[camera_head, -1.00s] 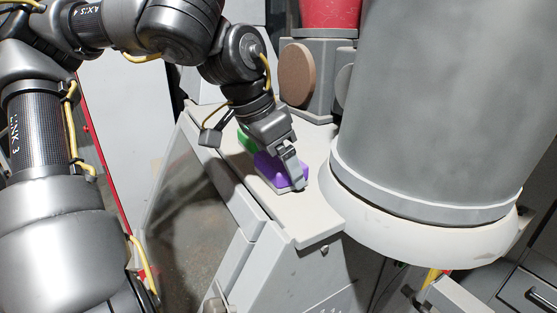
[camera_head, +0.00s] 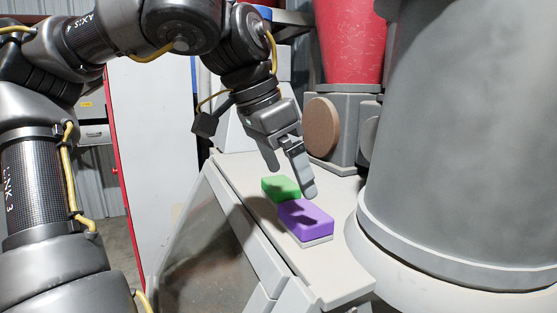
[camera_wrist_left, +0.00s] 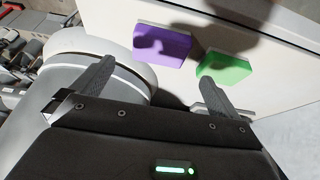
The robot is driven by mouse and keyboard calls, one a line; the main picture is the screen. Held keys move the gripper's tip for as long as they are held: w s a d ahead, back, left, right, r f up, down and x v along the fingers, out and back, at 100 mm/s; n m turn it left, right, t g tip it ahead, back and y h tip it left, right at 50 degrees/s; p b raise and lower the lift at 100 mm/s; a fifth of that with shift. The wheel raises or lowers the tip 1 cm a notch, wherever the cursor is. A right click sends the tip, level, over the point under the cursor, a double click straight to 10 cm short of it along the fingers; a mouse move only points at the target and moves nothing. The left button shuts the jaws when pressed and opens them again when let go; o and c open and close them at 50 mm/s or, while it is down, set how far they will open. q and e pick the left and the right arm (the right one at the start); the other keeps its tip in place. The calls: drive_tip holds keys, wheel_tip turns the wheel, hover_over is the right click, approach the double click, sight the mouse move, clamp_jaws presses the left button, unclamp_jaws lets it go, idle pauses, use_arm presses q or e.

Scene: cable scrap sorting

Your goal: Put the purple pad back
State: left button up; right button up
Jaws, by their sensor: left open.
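The purple pad (camera_head: 306,220) lies flat on a thin light base on the narrow light shelf, and shows no gripper contact. A green pad (camera_head: 281,187) lies just behind it. In the left wrist view the purple pad (camera_wrist_left: 162,46) is left of the green pad (camera_wrist_left: 224,68), with a small gap between them. A shadow falls across the purple pad. My left gripper (camera_head: 292,184) is open and empty, above and behind the pads; its fingers (camera_wrist_left: 160,90) also show in the left wrist view. My right gripper is out of view.
A large grey cylinder (camera_head: 455,150) on a pale round base stands right of the shelf (camera_head: 335,277). A red hopper (camera_head: 350,45) and a brown disc (camera_head: 321,128) stand behind it. The shelf's near end is bare.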

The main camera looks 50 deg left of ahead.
use_arm(q)
drive_tip(key=v, duration=0.3)
drive_tip(key=shift+w, duration=0.1)
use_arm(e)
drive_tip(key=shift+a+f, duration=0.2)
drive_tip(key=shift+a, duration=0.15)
